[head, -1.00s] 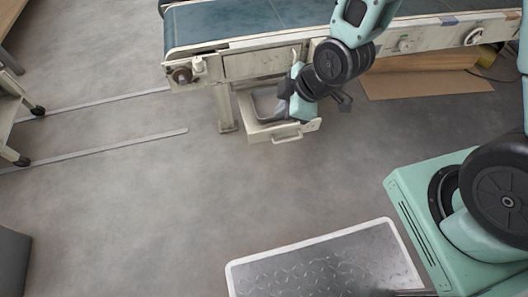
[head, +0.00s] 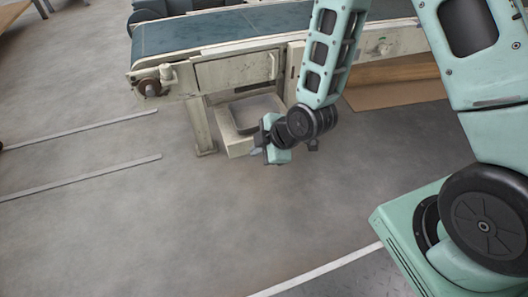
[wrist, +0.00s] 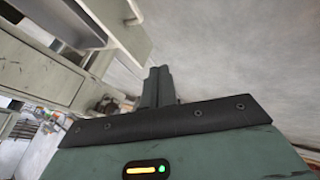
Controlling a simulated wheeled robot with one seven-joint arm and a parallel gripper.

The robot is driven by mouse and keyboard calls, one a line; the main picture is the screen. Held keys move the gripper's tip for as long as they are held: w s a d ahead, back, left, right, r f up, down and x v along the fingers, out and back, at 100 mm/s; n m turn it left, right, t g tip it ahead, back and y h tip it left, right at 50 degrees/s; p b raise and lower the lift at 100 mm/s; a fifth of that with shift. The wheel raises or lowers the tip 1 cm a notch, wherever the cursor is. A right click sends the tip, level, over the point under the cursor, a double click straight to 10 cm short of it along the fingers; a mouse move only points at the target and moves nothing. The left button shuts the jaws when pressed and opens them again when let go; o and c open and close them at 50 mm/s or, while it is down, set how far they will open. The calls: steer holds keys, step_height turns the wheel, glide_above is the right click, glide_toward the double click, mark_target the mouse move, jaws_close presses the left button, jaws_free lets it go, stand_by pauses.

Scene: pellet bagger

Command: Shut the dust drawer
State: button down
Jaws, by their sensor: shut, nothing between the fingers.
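The dust drawer (head: 237,147) is a pale open-topped box with a grey inside. It stands pulled out under the conveyor, low near the floor. My gripper (head: 257,152) is at its front right corner in the head view and covers part of its front and the handle. In the wrist view my fingers (wrist: 158,84) are together and empty. The drawer front (wrist: 126,38) shows up and left of them, with a visible gap to the fingertips. Contact elsewhere cannot be told.
The conveyor (head: 220,28) with its blue belt runs above the drawer. A support leg (head: 201,127) stands just left of it. A brown board (head: 395,92) lies at right. The floor in front is clear, with metal strips (head: 80,178) at left.

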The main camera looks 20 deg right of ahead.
mark_target(236, 149)
steer(key=shift+w+a+f+b, duration=0.3)
steer(key=shift+w+f+b, duration=0.35)
steer(key=shift+w, duration=0.4)
steer(key=shift+w+a+f+b, duration=0.3)
steer(key=shift+w+f+b, duration=0.4)
steer(key=shift+w, duration=0.4)
steer(key=shift+w+a+f+b, duration=0.3)
steer(key=shift+w+f+b, duration=0.35)
steer(key=shift+w, duration=0.4)
steer(key=shift+r, duration=0.1)
